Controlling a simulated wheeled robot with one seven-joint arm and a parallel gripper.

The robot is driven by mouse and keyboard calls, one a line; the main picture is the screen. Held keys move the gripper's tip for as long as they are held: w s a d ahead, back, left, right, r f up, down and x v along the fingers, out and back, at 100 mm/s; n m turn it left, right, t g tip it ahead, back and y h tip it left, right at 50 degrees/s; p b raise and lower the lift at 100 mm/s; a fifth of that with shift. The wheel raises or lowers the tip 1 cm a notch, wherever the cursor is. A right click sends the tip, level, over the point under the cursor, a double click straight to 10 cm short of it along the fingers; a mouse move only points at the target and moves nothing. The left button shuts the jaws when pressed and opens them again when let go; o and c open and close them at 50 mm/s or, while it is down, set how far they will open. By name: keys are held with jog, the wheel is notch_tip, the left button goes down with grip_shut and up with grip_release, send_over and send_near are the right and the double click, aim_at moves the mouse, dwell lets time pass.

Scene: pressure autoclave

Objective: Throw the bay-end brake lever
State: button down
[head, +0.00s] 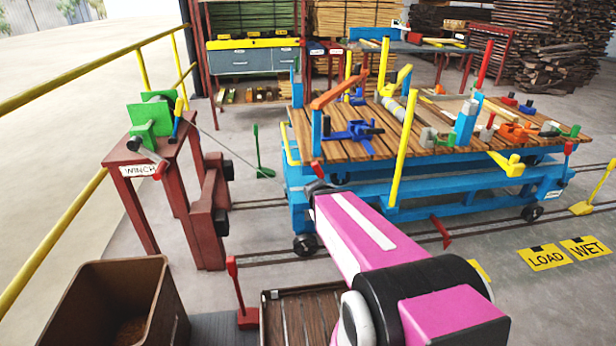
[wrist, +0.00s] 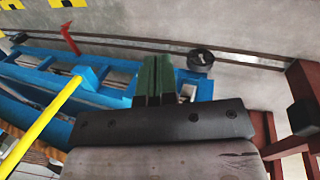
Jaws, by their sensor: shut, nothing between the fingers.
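Several floor levers stand around the rail track, and I cannot tell which is the bay-end brake lever. One red lever (head: 239,292) stands upright on a foot at the front, left of a slatted wooden platform. Another red lever (head: 440,232) leans beside the near rail, below the blue cart; a red lever by the rail also shows in the wrist view (wrist: 70,40). A green lever (head: 257,152) stands beyond the winch. My gripper (wrist: 153,80) has dark green fingers, shut and empty, over the blue cart's frame and apart from the levers. My arm hides it in the head view.
The blue cart (head: 400,200) with a slatted deck carries clamps and posts, and a yellow post (head: 403,140) rises from its near side. The red winch stand (head: 150,180) is at left. A brown bin (head: 120,300) stands front left.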

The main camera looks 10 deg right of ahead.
jog(key=w+a+r+n+t+h, duration=0.1)
jog(key=w+r+n+t+h, duration=0.1)
jog(key=w+n+t+h, duration=0.5)
jog(key=w+a+r+n+t+h, duration=0.2)
jog(key=a+t, duration=0.2)
jog(key=a, duration=0.3)
jog(key=w+a+r+n+t+h, duration=0.1)
jog(key=w+a+r+n+t, duration=0.1)
jog(key=a+t, duration=0.3)
jog(key=shift+w+a+n+h, duration=0.2)
jog(key=shift+a+n+h, duration=0.3)
jog(key=shift+a, duration=0.55)
jog(key=shift+w, duration=0.1)
jog(key=s+d+r+x, duration=0.1)
jog(key=s+x, duration=0.1)
jog(key=x, duration=1)
jog(key=shift+w+d, duration=0.25)
jog(key=shift+d, duration=0.35)
jog(key=shift+r, duration=0.1)
